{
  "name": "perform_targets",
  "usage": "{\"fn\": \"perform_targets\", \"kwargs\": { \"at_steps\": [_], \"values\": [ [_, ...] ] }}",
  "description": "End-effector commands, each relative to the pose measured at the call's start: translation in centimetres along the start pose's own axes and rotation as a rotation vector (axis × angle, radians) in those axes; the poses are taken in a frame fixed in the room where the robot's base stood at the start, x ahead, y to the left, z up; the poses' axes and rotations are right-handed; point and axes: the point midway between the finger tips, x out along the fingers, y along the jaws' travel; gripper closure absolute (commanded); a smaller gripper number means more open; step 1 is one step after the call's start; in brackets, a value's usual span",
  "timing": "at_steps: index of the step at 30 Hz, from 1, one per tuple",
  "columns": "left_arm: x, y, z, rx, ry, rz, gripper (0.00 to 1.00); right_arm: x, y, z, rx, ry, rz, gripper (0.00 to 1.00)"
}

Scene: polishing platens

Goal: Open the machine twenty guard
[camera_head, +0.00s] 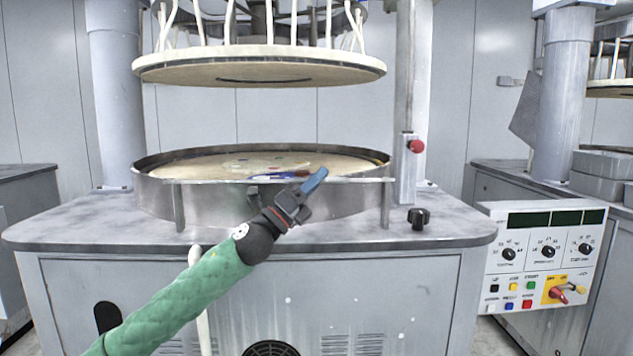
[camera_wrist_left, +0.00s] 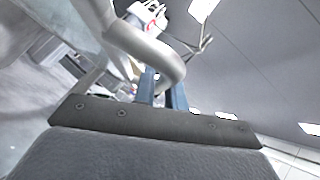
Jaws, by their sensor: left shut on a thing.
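The machine's guard (camera_head: 345,200) is the curved grey metal panel around the front of the round platen (camera_head: 215,165). A thin horizontal bar (camera_head: 365,180) runs along its top front, at about the height of my gripper. In the left wrist view the blue fingers (camera_wrist_left: 163,90) are shut at a bent grey tube (camera_wrist_left: 150,48), which looks like the guard's handle. The exact contact between fingers and tube is partly hidden. My right gripper is in neither view.
An upper plate (camera_head: 258,68) with pale hoses hangs above the platen. A post with a red button (camera_head: 416,146) and a black knob (camera_head: 418,218) stand at the right. A control panel (camera_head: 540,255) is further right. The grey tabletop (camera_head: 75,225) is clear at the left.

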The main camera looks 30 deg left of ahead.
Motion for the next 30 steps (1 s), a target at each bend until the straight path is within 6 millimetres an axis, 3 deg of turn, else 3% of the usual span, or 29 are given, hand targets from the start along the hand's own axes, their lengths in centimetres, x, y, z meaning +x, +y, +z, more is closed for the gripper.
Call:
{"fn": "perform_targets", "kwargs": {
  "at_steps": [12, 13, 16, 30],
  "values": [
    [-0.01, 0.02, 0.01, 0.000, 0.000, 0.000, 1.00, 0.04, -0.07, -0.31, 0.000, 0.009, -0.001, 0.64],
    [-0.01, 0.02, 0.01, 0.000, 0.000, 0.000, 0.85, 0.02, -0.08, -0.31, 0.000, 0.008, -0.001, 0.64],
    [-0.01, 0.01, 0.01, 0.000, 0.000, 0.000, 0.66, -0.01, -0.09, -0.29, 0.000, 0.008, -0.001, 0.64],
    [-0.72, 0.11, -0.11, -0.001, 0.000, 0.001, 0.66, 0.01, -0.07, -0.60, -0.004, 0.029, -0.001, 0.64]
  ]
}}
